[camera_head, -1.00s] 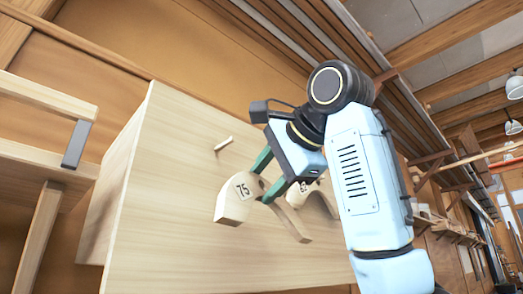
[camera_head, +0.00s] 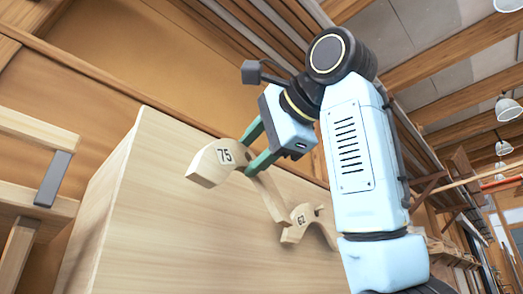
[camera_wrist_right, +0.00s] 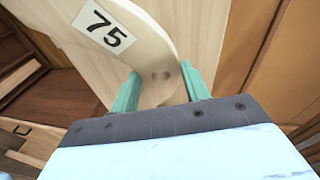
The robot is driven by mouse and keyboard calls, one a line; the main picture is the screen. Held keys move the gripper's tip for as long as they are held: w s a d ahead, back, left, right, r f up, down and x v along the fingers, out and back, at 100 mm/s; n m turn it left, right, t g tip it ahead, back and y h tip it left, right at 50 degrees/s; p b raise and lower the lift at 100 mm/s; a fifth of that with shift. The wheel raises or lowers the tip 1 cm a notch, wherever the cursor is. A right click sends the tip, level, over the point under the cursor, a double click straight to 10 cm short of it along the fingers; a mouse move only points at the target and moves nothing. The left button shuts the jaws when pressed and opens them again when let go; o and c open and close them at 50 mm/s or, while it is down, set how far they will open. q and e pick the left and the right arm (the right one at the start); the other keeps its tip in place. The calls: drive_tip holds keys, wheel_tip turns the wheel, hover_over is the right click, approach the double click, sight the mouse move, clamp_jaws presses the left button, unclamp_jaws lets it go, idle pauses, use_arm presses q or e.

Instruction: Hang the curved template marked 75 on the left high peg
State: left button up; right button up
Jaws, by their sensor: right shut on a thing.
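The curved template marked 75 (camera_head: 211,164) is a pale wooden arch in front of the board (camera_head: 150,200). My right gripper (camera_head: 250,155) is shut on it, with green fingers on either side of its upper part. In the right wrist view the template (camera_wrist_right: 150,35) shows its 75 label and a round hole between the fingers (camera_wrist_right: 160,88). The left high peg does not show in the head view now; the template and gripper cover that part of the board. My left gripper is not in view.
A second curved template marked 62 (camera_head: 300,220) is at the board, on a peg, right of and below the 75 template. A wooden frame (camera_head: 40,150) stands at the left. Open space lies above the board's top edge.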

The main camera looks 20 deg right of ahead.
drive_tip(key=shift+a+p+x, duration=0.2)
drive_tip(key=shift+p+x, duration=0.15)
drive_tip(key=shift+x, duration=0.85)
drive_tip(key=shift+a+p+x, duration=0.2)
drive_tip(key=shift+p+x, duration=0.15)
drive_tip(key=shift+x, duration=0.85)
drive_tip(key=shift+a+p+x, duration=0.2)
drive_tip(key=shift+p+x, duration=0.15)
drive_tip(key=shift+x, duration=0.9)
drive_tip(key=shift+r, duration=0.15)
drive_tip(key=shift+s+d, duration=0.1)
drive_tip(key=o, duration=1.4)
drive_tip(key=shift+c, duration=0.2)
drive_tip(key=b+v, duration=0.5)
drive_tip(key=v, duration=0.8)
drive_tip(key=shift+s, duration=0.2)
